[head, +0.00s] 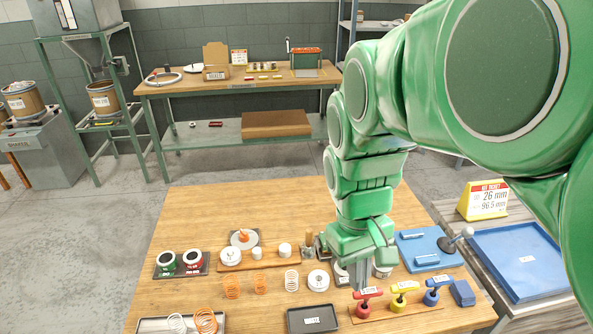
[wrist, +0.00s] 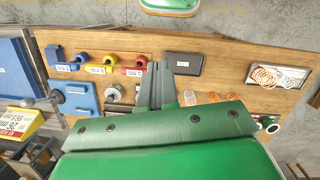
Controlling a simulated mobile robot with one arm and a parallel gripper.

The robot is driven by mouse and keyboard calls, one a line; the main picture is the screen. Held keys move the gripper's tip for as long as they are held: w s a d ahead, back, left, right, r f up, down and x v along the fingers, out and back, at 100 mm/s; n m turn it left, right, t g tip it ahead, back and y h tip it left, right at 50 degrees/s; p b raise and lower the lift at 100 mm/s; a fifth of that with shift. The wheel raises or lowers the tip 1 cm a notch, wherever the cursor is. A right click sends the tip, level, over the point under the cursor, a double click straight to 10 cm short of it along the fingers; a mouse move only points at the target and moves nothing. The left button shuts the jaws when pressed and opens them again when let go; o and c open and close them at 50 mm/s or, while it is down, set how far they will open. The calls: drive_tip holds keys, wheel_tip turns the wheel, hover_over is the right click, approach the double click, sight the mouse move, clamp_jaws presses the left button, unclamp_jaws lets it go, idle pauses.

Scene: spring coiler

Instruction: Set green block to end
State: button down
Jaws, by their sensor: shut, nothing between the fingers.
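I cannot make out a plain green block. A round piece with a green face (head: 166,261) sits in a dark holder at the left, beside a red one (head: 193,259). A wooden rack (head: 405,316) at the front right carries a red (head: 366,300), a yellow (head: 402,295) and a blue (head: 434,292) T-handled piece. A separate blue block (head: 462,293) stands at the right end of this row. My gripper (head: 362,285) is shut and empty, pointing down just behind the red piece. In the wrist view its fingers (wrist: 154,75) lie beside the red piece (wrist: 133,66).
Orange and white springs (head: 231,287) stand left of my arm. A dark tray (head: 312,320) and a tray of springs (head: 160,325) lie at the front edge. A blue tray (head: 525,262) and a yellow ticket stand (head: 484,201) are at the right. The table's back left is clear.

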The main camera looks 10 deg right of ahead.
drive_tip(key=w+a+f+n+h, duration=0.1)
drive_tip(key=w+a+n, duration=0.1)
drive_tip(key=w, duration=0.8)
drive_tip(key=w+a+f+n, duration=0.2)
drive_tip(key=w+n, duration=0.2)
drive_tip(key=w, duration=0.7)
drive_tip(key=w+a+f+n+h, duration=0.1)
drive_tip(key=w+a+f+n, duration=0.1)
drive_tip(key=w, duration=0.9)
drive_tip(key=shift+n+h, duration=0.3)
drive_tip(key=shift+n, duration=0.6)
drive_tip(key=shift+f, duration=0.1)
hover_over(320, 234)
drive_tip(key=shift+s+f, duration=0.1)
drive_tip(key=shift+f, duration=4.9)
